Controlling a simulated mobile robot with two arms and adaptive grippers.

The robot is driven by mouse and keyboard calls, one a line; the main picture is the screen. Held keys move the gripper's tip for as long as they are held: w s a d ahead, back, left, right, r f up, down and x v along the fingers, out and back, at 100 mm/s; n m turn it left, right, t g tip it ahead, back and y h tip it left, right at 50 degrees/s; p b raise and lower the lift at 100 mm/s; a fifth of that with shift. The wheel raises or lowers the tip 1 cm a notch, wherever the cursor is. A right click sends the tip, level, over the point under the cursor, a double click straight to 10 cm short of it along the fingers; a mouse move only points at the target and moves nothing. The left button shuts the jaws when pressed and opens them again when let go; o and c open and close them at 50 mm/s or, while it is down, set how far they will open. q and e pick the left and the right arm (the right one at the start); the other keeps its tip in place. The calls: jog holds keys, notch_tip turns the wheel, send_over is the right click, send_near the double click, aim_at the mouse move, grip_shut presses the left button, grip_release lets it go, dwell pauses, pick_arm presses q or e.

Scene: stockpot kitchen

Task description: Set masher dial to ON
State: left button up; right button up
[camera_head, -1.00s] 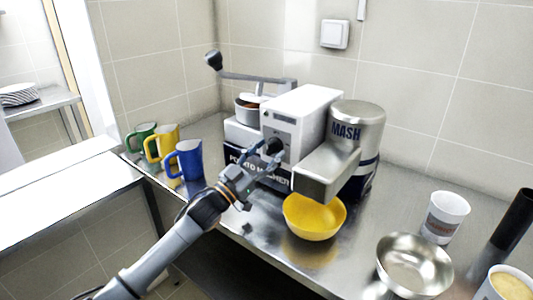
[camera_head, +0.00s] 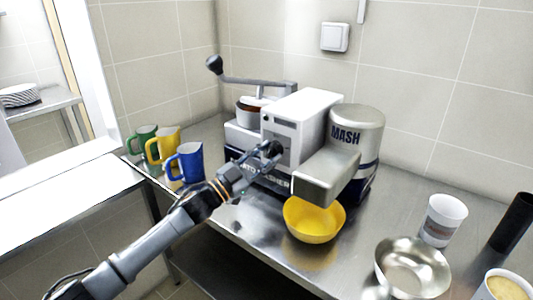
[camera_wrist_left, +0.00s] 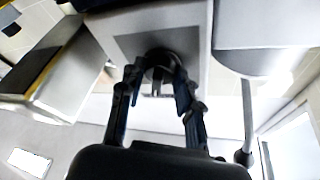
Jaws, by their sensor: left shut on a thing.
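The masher (camera_head: 309,110) is a white and steel machine with a MASH canister, standing on the steel counter. Its black dial (camera_head: 270,149) sits on the front face of the white housing. My left gripper (camera_head: 262,154) reaches up to the front face and is shut on the dial. In the left wrist view the dial (camera_wrist_left: 158,62) lies between the two fingers of the gripper (camera_wrist_left: 158,82). The fingers partly cover it, and I cannot read its setting. My right gripper is in neither view.
A yellow bowl (camera_head: 313,221) stands under the masher's spout. Blue (camera_head: 186,162), yellow (camera_head: 162,146) and green (camera_head: 143,138) mugs stand to the left. A steel bowl (camera_head: 412,267) and a white cup (camera_head: 443,219) stand at the right.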

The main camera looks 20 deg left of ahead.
pick_arm(q)
jog(key=m+g+p, duration=0.1)
jog(key=m, duration=0.1)
jog(key=m+g+p, duration=0.1)
jog(key=m, duration=0.1)
jog(key=m+p, duration=0.1)
jog(key=m, duration=0.1)
jog(key=shift+a+r+m+g+h+p, duration=0.15)
jog(key=shift+r+m+g+h+p, duration=0.2)
jog(key=shift+r+m+g+h, duration=0.05)
jog(key=shift+r+m+g+p, duration=0.1)
jog(key=shift+m+g+p, duration=0.4)
jog(key=shift+m+p, duration=0.6)
jog(key=shift+m+g+y+p, duration=0.3)
jog(key=shift+m+y+p, duration=0.3)
jog(key=shift+m, duration=0.5)
jog(key=shift+h, duration=0.3)
jog(key=o, duration=1.2)
jog(key=shift+c, duration=0.2)
jog(key=v, duration=1.2)
